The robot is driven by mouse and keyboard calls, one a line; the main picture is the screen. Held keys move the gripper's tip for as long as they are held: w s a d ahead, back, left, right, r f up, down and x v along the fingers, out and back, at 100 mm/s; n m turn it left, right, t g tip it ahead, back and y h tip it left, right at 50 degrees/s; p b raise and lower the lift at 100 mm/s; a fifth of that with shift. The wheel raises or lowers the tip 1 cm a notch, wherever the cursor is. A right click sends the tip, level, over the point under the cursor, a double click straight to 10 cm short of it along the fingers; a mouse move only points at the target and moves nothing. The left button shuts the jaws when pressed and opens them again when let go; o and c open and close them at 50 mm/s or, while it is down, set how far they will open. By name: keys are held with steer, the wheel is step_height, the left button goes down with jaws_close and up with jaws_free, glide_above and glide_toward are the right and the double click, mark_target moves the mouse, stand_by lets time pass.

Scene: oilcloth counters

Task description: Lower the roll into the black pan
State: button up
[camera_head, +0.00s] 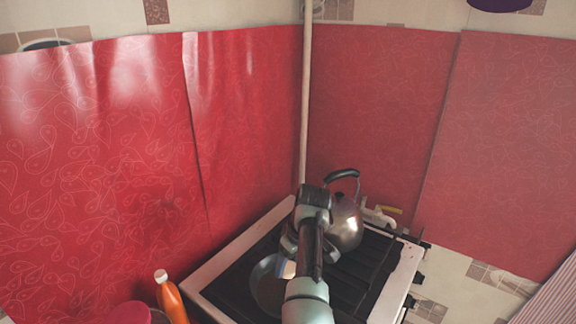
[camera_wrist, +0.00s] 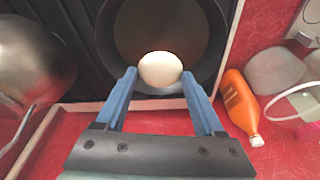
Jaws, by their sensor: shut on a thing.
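The roll (camera_wrist: 160,69) is a pale, rounded thing between the tips of my blue fingers in the wrist view. My gripper (camera_wrist: 159,77) is shut on it. The black pan (camera_wrist: 178,18) is dark and round; the roll shows over its near part in the wrist view. I cannot tell whether the roll touches the pan. In the head view the pan (camera_head: 262,277) sits on the stove's left side, partly hidden by my arm. My gripper (camera_head: 287,268) shows there over the pan, mostly covered by my wrist.
A metal kettle (camera_head: 345,222) stands on the stove (camera_head: 350,275) behind and right of my arm; it also shows in the wrist view (camera_wrist: 28,55). An orange bottle (camera_head: 171,302) stands left of the stove. Red oilcloth walls (camera_head: 110,150) rise behind.

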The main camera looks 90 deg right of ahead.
steer(key=shift+f+b, duration=0.85)
steer(key=shift+f, duration=0.6)
steer(key=shift+f+b, duration=1.85)
steer(key=shift+f, duration=0.7)
stand_by(0.5)
steer(key=o, duration=1.5)
steer(key=shift+r, duration=0.2)
steer(key=v, duration=1.2)
steer(key=shift+r, duration=0.4)
